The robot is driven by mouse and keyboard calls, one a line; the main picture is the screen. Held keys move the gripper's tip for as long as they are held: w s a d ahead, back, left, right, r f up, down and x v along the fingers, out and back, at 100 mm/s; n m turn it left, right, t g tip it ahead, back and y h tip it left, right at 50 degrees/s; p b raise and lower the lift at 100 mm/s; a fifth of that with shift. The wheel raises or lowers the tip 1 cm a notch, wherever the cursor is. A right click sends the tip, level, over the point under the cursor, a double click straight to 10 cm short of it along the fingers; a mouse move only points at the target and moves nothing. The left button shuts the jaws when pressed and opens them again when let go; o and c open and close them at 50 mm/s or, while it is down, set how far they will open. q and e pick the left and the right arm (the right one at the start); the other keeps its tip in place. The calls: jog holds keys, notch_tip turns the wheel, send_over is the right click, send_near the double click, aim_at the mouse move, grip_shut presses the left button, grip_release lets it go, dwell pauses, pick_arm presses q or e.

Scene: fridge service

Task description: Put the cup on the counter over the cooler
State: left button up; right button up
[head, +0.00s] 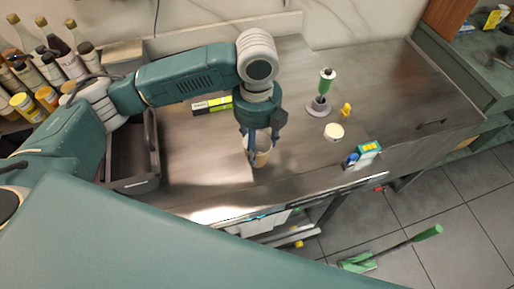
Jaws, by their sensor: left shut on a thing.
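The cup (262,158) is a small light cup with a tan lower part, in the middle of the head view. My left gripper (260,150) points down over it and is shut on it, with a finger on either side. The cup is over the grey metal counter (210,150), near its front edge; I cannot tell whether it touches the top. The gripper hides part of the cup. My right gripper is not in view.
A dark bin (133,183) stands at the counter's left, with several bottles (52,68) behind it. The far right top is clear.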

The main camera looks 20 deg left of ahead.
aim_at(257, 152)
pick_arm(q)
jog(key=shift+s+f, duration=0.1)
jog(key=shift+f, duration=0.2)
notch_tip(257, 152, down, 4)
jog(key=shift+r+p, duration=0.25)
jog(key=shift+p, duration=0.2)
jog(key=shift+f, duration=0.3)
jog(key=o, duration=0.7)
jog(key=shift+f, duration=0.1)
jog(key=shift+o, duration=0.2)
